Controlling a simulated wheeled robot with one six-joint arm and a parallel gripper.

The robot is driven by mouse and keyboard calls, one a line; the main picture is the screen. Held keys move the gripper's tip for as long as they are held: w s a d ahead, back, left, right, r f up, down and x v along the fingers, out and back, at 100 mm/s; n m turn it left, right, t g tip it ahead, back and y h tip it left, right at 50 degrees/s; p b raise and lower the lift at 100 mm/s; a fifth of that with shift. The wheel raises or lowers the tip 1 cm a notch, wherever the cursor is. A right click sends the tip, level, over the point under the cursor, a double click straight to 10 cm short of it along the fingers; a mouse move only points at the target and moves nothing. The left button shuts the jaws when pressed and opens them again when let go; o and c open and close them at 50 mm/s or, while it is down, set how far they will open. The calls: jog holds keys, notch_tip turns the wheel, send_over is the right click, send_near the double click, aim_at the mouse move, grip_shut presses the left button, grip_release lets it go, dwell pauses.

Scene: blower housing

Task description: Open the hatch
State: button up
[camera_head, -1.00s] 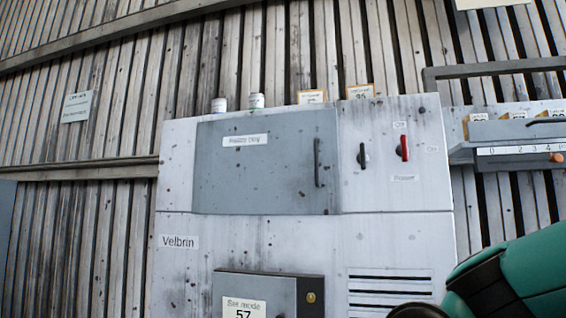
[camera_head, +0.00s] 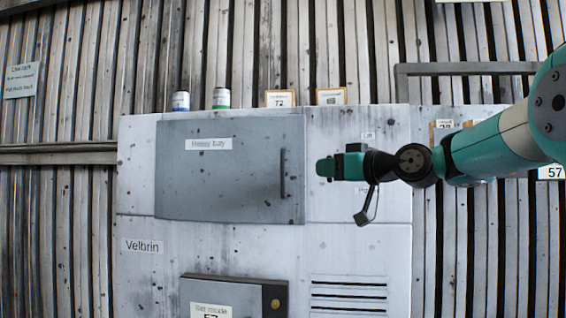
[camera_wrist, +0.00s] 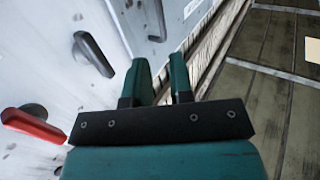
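The grey hatch (camera_head: 225,175) is in the upper part of the white housing (camera_head: 250,240), with a label near its top reading roughly "Heavy bay". It looks shut and flush in its frame. Its dark vertical handle (camera_head: 283,174) is near the right edge. My gripper (camera_head: 322,167) is just right of the hatch, its fingers pointing left toward the handle and apart from it. In the wrist view, my gripper's two green fingers (camera_wrist: 161,78) are apart with nothing between them. A dark handle, seemingly the hatch's (camera_wrist: 157,20), shows beyond the fingertips.
A black knob (camera_wrist: 92,52) and a red knob (camera_wrist: 33,122) stick out from the panel beside my gripper; my arm hides them in the head view. A box with a mode label (camera_head: 235,295) juts out below the hatch. Small cans (camera_head: 221,98) stand on top.

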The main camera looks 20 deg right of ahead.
aim_at(284, 169)
jog(key=p+x, duration=0.6)
jog(key=x, duration=0.6)
jog(key=shift+w+a+r, duration=0.1)
jog(key=shift+w+r, duration=0.05)
jog(key=shift+w+a, duration=0.25)
jog(key=shift+w, duration=0.3)
grip_shut()
